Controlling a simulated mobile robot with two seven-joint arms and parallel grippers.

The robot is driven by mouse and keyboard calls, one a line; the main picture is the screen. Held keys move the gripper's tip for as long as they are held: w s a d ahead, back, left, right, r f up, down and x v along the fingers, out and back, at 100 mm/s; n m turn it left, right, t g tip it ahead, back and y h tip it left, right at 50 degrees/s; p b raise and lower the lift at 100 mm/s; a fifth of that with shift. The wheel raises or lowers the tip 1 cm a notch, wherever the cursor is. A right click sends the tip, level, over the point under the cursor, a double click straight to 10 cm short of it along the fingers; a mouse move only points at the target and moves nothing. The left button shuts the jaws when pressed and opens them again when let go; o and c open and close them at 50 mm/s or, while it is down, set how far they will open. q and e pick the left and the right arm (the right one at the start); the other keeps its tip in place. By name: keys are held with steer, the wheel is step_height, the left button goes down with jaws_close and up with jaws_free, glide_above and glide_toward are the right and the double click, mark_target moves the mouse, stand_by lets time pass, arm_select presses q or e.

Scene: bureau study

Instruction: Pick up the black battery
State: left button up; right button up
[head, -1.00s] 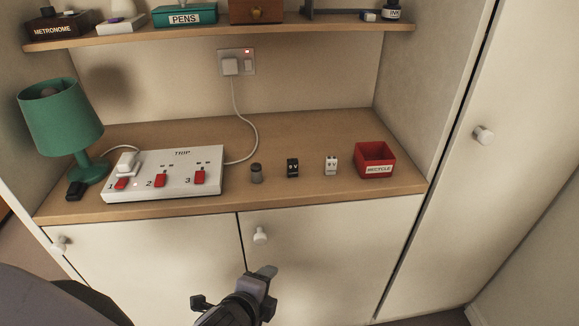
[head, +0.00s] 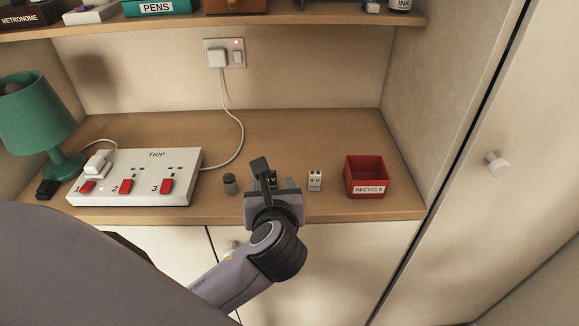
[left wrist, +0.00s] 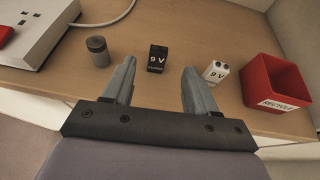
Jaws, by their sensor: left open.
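The black battery (left wrist: 157,58), marked 9 V, stands upright on the wooden desktop. In the left wrist view it sits ahead of and between the fingers of my left gripper (left wrist: 157,85), with nothing touching it. In the head view the black battery (head: 272,178) is mostly hidden behind my left gripper (head: 271,185). The left gripper is open and empty, at the desk's front edge. My right gripper is not in view.
A white 9 V battery (head: 315,180) and a red RECYCLE box (head: 367,177) stand to the right. A grey cylinder (head: 230,184) and a white TRIP power strip (head: 140,178) stand to the left. A shelf (head: 290,20) runs above; the desktop behind is clear.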

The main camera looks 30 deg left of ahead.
mark_target(271, 181)
arm_select(q)
steer(key=shift+w+a+f, duration=0.1)
steer(key=shift+w, duration=0.5)
steer(key=x, duration=0.6)
steer(key=shift+s+a+f, duration=0.1)
steer(key=shift+a, duration=0.35)
steer(key=c, duration=1)
